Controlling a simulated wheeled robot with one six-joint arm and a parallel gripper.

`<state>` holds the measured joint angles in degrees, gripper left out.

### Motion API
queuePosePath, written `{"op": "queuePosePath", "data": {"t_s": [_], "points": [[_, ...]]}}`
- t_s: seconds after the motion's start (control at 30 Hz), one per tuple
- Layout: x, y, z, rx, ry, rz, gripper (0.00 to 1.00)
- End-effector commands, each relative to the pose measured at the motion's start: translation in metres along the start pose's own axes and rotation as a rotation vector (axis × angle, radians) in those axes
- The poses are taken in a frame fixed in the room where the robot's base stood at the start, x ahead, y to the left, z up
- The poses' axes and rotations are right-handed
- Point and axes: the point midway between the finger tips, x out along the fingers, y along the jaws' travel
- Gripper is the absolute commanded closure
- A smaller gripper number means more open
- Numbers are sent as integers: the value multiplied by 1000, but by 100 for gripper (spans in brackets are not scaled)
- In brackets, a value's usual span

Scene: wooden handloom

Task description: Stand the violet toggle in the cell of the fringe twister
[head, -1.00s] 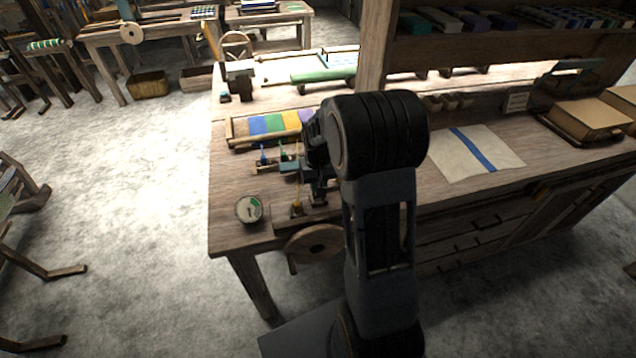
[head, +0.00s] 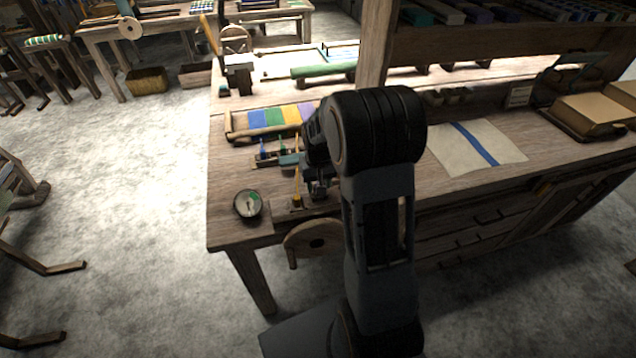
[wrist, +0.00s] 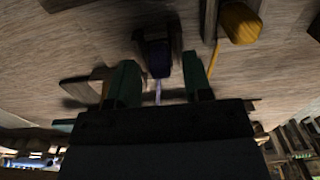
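The violet toggle (wrist: 158,56) shows in the wrist view as a dark violet body with a thin pale violet stem toward the camera. It lies between the two teal fingertips of my gripper (wrist: 160,84). A gap shows on each side of the stem, so my gripper looks open around it. In the head view my gripper (head: 316,187) is low over the fringe twister (head: 282,209) at the front left of the bench. My arm hides the violet toggle there, and I cannot tell whether it sits fully in its cell. A yellow toggle (head: 297,201) stands upright beside my gripper, also in the wrist view (wrist: 240,23).
A blue toggle (head: 263,151) stands in a small rack behind my gripper. A round dial (head: 248,205) lies left of the twister, and a wooden crank wheel (head: 316,240) hangs at the bench front. A tray of coloured strips (head: 268,120) lies farther back.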

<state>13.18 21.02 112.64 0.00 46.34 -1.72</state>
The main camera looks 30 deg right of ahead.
Motion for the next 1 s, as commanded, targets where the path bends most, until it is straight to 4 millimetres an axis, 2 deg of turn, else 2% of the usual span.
{"op": "queuePosePath", "data": {"t_s": [0.27, 0.37, 0.47, 0.8, 1.0], "points": [[-1, 0, 0, 0, 1, 0, 50], [-7, 0, 0, 0, 2, 0, 50], [-20, 0, -1, 0, 5, 0, 50], [-89, 0, -1, 0, 5, 0, 50], [-120, 0, -1, 0, 3, 0, 50]]}}
